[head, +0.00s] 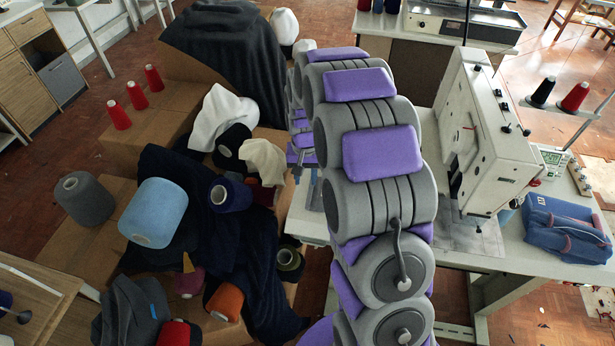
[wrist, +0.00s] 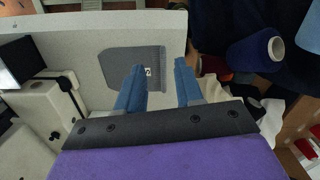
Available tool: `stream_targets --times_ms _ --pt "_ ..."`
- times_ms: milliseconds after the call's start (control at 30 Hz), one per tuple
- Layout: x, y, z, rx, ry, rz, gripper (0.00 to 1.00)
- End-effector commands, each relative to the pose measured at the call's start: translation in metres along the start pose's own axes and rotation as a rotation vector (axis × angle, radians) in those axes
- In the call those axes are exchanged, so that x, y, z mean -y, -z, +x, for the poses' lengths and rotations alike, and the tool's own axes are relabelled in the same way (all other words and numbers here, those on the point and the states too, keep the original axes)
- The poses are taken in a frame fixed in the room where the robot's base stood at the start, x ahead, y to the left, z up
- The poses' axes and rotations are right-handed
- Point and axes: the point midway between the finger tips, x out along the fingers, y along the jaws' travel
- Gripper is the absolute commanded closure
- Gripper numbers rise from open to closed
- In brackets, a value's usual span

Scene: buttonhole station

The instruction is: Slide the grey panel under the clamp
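The grey panel (wrist: 130,68) lies flat on the white table in the wrist view, with a small white label near its right side. My gripper (wrist: 159,66) is open and empty. Its two blue fingers appear over the table, the left one overlapping the panel's right part and the right one beyond its right edge. I cannot tell how high the fingers are above the panel. A dark clamp-like arm (wrist: 62,80) on the white machine is left of the panel.
The white sewing machine (head: 490,130) stands on the table right of my arm. A blue bag (head: 567,228) lies farther right. Cardboard boxes with yarn cones and dark cloth (head: 165,200) crowd the left side. The table edge (wrist: 187,30) runs near the right finger.

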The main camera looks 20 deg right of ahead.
Motion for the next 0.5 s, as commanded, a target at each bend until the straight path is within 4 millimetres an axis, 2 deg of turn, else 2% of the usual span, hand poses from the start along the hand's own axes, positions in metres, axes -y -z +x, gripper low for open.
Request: stream_targets --times_ms 33,100,233,400,500 --pt "-0.001 0.015 0.017 0.001 0.000 0.022 0.64" --pt "0.000 0.034 0.036 -0.007 0.000 0.048 0.64" --pt "0.001 0.059 0.070 -0.019 -0.001 0.091 0.64" --pt "0.000 0.080 0.100 -0.037 0.000 0.129 0.64" --pt "-0.002 0.086 0.109 -0.040 0.002 0.141 0.64"
